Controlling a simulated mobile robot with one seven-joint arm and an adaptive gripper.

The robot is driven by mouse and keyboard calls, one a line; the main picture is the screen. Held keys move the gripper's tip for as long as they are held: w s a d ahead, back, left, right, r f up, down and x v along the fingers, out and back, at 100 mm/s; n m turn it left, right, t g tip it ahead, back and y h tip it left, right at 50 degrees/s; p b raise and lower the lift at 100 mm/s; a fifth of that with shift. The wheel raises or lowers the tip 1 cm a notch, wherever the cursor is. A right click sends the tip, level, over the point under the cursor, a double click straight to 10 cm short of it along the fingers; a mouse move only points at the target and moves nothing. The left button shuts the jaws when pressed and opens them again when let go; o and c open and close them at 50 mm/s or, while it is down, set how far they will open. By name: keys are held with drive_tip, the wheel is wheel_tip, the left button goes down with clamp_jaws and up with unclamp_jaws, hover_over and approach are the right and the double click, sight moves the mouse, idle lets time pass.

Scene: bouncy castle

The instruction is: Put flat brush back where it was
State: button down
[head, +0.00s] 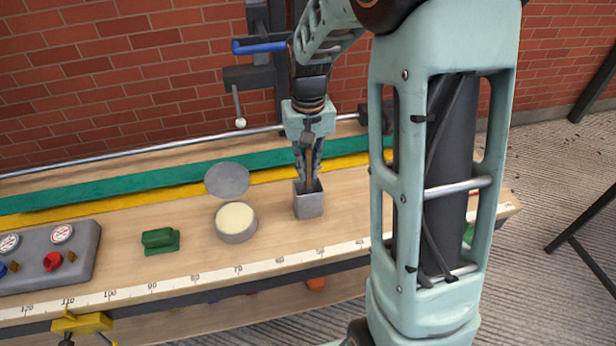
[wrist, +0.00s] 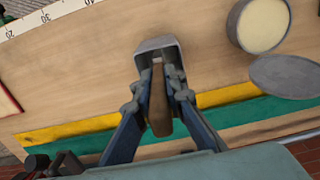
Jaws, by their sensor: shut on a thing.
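The flat brush (wrist: 158,100) shows as a brown handle between the fingers of my gripper (wrist: 159,85), which is shut on it. In the head view the brush (head: 309,170) points down, and its lower end is inside or just over a small grey square holder (head: 309,204) on the bench. My gripper (head: 308,150) is directly above this holder. The holder also shows in the wrist view (wrist: 152,45), with the brush at its opening. The bristles are hidden, and I cannot tell whether the brush touches the bottom.
A round tin with cream-coloured contents (head: 236,222) and a grey disc (head: 227,180) lie left of the holder. A green block (head: 160,240) and a grey control box (head: 50,255) are further left. A ruler strip (head: 200,280) runs along the bench's front edge.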

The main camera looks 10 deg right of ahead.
sight(308, 178)
drive_tip(key=shift+f, duration=1.55)
drive_tip(key=shift+f, duration=0.2)
drive_tip(key=c, duration=2)
unclamp_jaws()
drive_tip(key=shift+r, duration=0.15)
wheel_tip(308, 178, up, 12)
drive_tip(key=shift+r, duration=0.1)
